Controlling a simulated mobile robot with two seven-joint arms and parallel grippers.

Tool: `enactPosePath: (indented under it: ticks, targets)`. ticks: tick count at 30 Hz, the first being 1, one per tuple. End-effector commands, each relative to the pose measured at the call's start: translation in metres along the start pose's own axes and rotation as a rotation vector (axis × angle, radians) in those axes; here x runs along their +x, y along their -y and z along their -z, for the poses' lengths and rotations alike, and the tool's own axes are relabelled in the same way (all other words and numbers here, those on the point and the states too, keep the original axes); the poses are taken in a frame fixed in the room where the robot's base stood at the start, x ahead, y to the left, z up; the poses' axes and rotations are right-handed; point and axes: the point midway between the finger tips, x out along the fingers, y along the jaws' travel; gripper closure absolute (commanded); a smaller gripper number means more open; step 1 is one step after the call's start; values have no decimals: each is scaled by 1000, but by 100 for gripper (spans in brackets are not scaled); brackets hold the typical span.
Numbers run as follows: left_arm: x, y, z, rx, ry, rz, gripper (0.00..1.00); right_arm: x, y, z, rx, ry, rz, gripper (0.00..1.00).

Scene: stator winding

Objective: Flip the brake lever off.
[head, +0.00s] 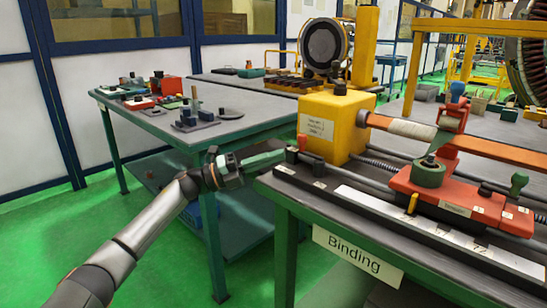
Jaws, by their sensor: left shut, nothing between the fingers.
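A small red-tipped lever (302,143) stands at the left end of the bench, beside the yellow box (348,115). It may be the brake lever, but no label on it is readable. My left gripper (288,154) reaches in from the left and is shut and empty. Its fingertips are right by the red-tipped lever; I cannot tell whether they touch it. The lever's lower part is partly hidden. My right gripper is not in view.
The bench carries a red carriage (455,200) with a green knob (428,172) and an orange bar (490,150) above it. A "Binding" sign (357,256) hangs on its front edge. A green side table (190,137) with small parts stands behind my left arm.

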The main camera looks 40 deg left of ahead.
Motion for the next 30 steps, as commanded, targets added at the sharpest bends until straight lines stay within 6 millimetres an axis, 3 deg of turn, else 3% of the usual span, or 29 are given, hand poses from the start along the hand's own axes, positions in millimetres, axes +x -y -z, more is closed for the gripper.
enactPosePath:
  ticks: [1, 6, 12, 18, 30]
  targets:
    - [-15, -2, -6, -1, 7, -6, 100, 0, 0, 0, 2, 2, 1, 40]
    - [-54, -6, -18, -1, 7, -3, 100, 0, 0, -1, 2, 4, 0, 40]
    - [-83, -9, -27, 1, 4, -2, 100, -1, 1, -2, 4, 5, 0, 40]
    - [-94, -9, -30, 0, 3, 0, 100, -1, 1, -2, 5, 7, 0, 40]
    - [-94, -9, -30, 0, 2, 0, 100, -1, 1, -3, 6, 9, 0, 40]
